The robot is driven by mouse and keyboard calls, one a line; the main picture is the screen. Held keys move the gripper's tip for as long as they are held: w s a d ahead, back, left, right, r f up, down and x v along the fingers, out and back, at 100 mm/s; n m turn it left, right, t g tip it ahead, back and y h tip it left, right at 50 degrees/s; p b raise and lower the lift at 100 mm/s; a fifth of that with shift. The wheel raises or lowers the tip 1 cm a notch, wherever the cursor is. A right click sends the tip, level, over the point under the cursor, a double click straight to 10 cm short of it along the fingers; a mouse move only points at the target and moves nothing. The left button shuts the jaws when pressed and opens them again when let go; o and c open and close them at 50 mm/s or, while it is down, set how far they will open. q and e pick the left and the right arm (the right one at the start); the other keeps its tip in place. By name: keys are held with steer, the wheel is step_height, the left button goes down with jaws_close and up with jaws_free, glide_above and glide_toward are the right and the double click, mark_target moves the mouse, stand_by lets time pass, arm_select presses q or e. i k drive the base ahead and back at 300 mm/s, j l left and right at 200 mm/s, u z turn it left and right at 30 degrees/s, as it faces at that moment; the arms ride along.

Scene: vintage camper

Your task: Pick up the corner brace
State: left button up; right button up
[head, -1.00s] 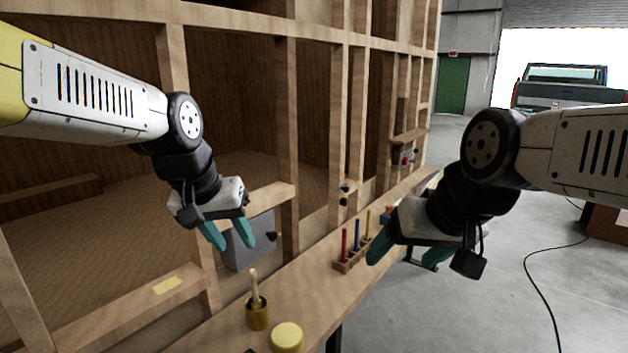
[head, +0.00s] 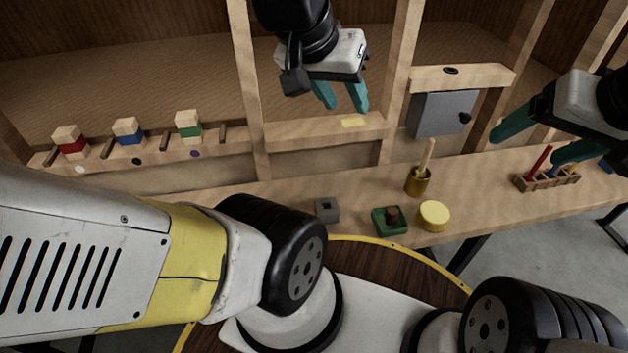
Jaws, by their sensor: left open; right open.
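No part is clearly recognisable as the corner brace. A small grey block with a dark recess (head: 327,210) sits on the wooden bench (head: 285,198), and I cannot tell whether it is the brace. A flat yellow piece (head: 352,122) lies on the wall ledge, just below my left gripper (head: 344,106). That gripper is open and empty, its teal fingers pointing down. My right gripper (head: 524,149) is open above the right part of the bench, near the rack of coloured sticks (head: 546,181), with nothing visible between its fingers.
On the bench are a green block with a brown knob (head: 390,219), a yellow round lid (head: 433,216) and a brass pot with a wooden handle (head: 418,182). A grey box (head: 440,115) hangs on the wall. Red, blue (head: 128,130) and green-banded blocks stand on the left ledge.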

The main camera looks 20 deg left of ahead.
mark_target(327, 209)
steer(key=u, duration=0.85)
steer(key=k+j+u, duration=0.2)
steer(key=k+j, duration=0.25)
steer(key=j, duration=0.1)
